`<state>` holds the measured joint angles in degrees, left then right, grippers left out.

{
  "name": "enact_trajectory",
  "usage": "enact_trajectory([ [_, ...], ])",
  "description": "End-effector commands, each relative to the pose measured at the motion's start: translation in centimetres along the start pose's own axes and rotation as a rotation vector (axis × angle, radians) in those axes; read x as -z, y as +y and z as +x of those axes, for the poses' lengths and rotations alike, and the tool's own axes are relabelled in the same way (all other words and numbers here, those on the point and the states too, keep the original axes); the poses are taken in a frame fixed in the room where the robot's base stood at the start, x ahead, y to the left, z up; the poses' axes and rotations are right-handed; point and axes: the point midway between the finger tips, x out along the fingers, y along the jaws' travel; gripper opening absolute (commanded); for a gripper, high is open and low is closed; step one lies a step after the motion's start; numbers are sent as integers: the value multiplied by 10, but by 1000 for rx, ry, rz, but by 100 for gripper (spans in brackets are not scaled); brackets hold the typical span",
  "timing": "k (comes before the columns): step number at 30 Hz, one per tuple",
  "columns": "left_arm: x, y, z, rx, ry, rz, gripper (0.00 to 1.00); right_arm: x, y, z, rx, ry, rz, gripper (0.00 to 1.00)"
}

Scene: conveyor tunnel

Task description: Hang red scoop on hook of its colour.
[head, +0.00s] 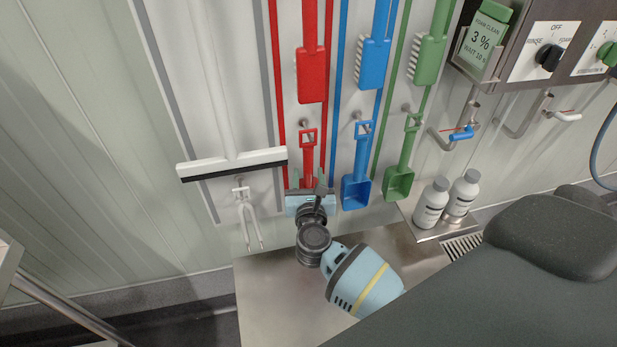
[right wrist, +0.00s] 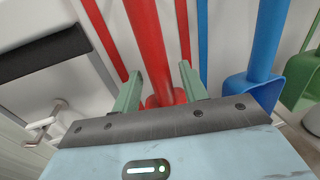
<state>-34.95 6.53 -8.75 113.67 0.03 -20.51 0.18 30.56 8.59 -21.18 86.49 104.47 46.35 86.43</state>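The red scoop (head: 308,151) is upright against the white wall panel in the red-edged lane. Its open handle end is right by a metal hook (head: 303,124); whether the hook passes through it is too small to tell. My right gripper (head: 312,188) is in front of the scoop's lower part and hides most of its bowl. In the right wrist view, the gripper's two green fingers (right wrist: 161,80) stand apart on either side of the red shaft (right wrist: 151,45), with a visible gap on the right side. My left gripper is not in view.
A blue scoop (head: 356,190) and green scoop (head: 399,182) hang close to the right. Brushes hang above. A squeegee (head: 230,165) and white forked holder (head: 248,218) are to the left. White bottles (head: 432,203) stand on a shelf at right. A metal surface (head: 268,300) lies below.

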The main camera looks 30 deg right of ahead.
Motion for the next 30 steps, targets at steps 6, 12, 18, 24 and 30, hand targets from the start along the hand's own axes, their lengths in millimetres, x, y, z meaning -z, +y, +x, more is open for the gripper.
enact_trajectory([
  [6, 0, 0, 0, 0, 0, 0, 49, 1, 0, 0, 0, 1, 0, 48],
  [12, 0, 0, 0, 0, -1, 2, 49, 1, 0, 0, 0, 2, -1, 48],
  [18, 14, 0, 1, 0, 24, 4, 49, 3, 0, -25, -1, 6, 3, 48],
  [24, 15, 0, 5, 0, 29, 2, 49, 3, -1, -58, 1, 5, 1, 48],
  [30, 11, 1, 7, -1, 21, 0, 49, 1, 0, -76, 1, 2, 1, 48],
])
